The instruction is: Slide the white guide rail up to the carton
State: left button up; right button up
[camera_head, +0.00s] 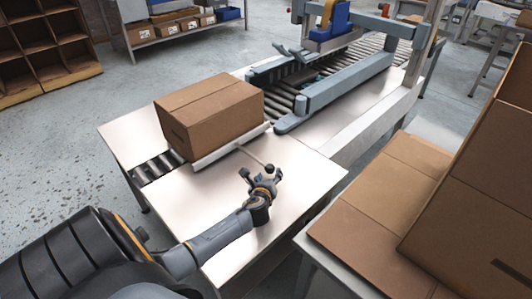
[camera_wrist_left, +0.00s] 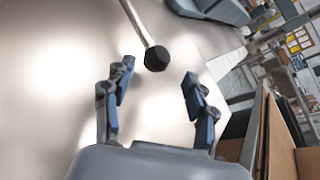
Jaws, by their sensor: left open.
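A brown closed carton (camera_head: 212,116) sits on the rollers of the conveyor. The white guide rail (camera_head: 230,147) runs along the near lower side of the carton, very close to it; I cannot tell whether they touch. A thin rod with a black ball knob (camera_head: 269,168) sticks out from the rail towards me. The knob also shows in the left wrist view (camera_wrist_left: 157,58), ahead of the fingers. My left gripper (camera_head: 263,178) is open over the metal table, just short of the knob. In the left wrist view nothing is between its fingers (camera_wrist_left: 152,105). My right gripper is not visible.
The metal tabletop (camera_head: 305,178) is bare around my left gripper. Blue-grey side guides (camera_head: 335,92) flank the rollers behind the carton. Large open cardboard boxes (camera_head: 470,190) stand on a table at the right. Wooden pigeonholes (camera_head: 45,55) stand at the far left.

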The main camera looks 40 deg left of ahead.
pick_arm(q)
jog(key=v, duration=0.8)
jog(key=shift+r, duration=0.1)
jog(key=shift+d, duration=0.1)
